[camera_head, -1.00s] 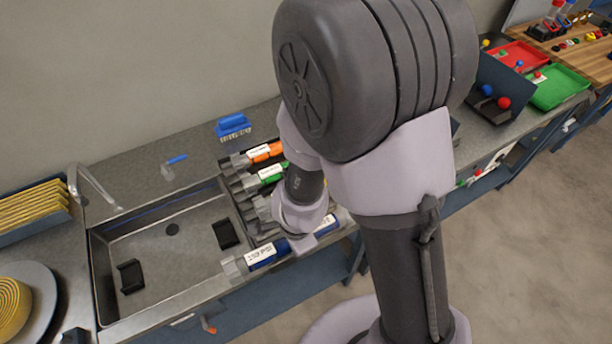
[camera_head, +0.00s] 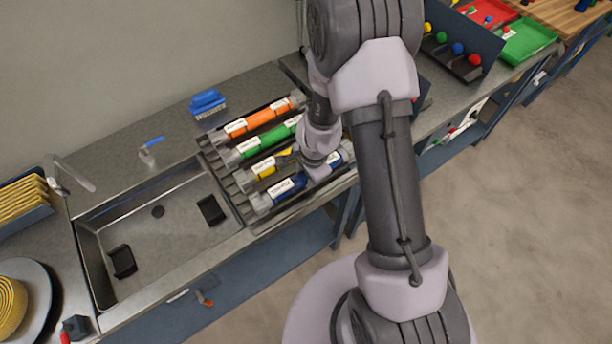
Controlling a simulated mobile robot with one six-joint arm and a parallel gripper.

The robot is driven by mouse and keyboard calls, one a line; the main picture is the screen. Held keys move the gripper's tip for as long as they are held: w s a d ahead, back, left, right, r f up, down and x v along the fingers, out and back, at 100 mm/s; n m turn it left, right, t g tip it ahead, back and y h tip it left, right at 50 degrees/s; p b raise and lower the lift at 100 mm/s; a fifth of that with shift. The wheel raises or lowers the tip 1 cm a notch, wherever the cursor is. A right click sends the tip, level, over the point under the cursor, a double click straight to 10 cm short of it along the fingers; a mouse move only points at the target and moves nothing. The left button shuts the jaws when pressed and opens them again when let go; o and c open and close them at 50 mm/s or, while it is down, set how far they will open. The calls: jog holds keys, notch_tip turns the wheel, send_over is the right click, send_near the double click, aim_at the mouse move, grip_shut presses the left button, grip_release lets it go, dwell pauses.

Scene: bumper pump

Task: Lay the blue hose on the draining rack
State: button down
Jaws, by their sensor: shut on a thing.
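The blue hose (camera_head: 286,188) has grey end fittings and white labels. It lies along the front row of the draining rack (camera_head: 233,187), parallel to the other hoses. I cannot tell whether it rests on the rack or is just above it. My gripper (camera_head: 313,176) is shut on the middle of the blue hose from above; its fingertips are mostly hidden. Behind it on the rack lie a yellow hose (camera_head: 267,169), partly hidden by my gripper, a green hose (camera_head: 262,144) and an orange hose (camera_head: 258,122).
The empty sink (camera_head: 170,240) with black brackets in it is left of the rack. A tap (camera_head: 72,175), a blue brush (camera_head: 208,103) and a small blue-handled valve (camera_head: 150,148) stand behind. Coloured trays (camera_head: 525,42) and a dark ball holder (camera_head: 465,62) are at the far right.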

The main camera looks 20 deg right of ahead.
jog(key=shift+f, duration=0.15)
jog(key=c, duration=0.9)
grip_release()
